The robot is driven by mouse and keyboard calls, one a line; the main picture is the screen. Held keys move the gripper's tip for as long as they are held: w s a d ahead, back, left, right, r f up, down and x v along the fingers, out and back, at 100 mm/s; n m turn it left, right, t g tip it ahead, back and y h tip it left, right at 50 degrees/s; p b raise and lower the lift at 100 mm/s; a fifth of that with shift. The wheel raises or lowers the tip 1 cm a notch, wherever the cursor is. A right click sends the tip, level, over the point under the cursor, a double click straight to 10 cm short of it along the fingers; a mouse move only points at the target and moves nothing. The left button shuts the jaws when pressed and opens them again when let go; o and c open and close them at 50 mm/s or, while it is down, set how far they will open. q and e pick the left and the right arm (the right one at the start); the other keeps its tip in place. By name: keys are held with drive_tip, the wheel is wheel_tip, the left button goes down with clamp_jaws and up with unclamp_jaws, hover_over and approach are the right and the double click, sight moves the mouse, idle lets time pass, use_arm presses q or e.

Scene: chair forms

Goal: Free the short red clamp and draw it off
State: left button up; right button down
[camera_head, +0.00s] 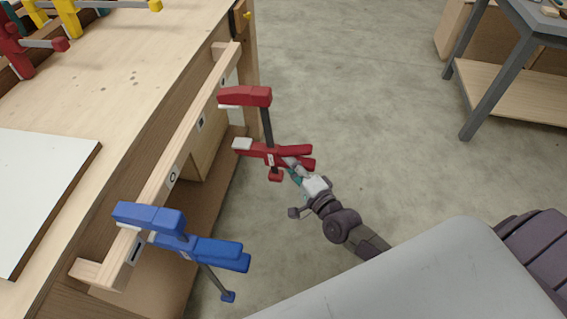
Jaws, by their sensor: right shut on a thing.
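The short red clamp (258,97) is at the wooden rail (190,125) along the bench's front. Its upper jaw reaches over the rail's edge, its dark bar hangs down outside, and its lower jaw sits below with a pale pad. A gap shows between the lower pad and the rail; whether the upper jaw touches the rail I cannot tell. My right gripper (294,170) is shut on the clamp's lower part, near the red handle. The fingertips are partly hidden by the clamp. My left gripper is not in view.
A blue clamp (150,217) sits on the rail's near end. A white board (40,190) lies on the bench top (110,85). More red and yellow clamps (70,18) stand at the far left. The floor right of the rail is open, with a grey-legged table (525,50) beyond.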

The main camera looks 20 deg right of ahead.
sight(312, 170)
drive_tip(key=shift+s+d+r, duration=0.1)
drive_tip(key=shift+s+d, duration=0.6)
drive_tip(key=shift+d, duration=0.3)
drive_tip(key=shift+s+d, duration=0.65)
drive_tip(key=shift+d, duration=0.35)
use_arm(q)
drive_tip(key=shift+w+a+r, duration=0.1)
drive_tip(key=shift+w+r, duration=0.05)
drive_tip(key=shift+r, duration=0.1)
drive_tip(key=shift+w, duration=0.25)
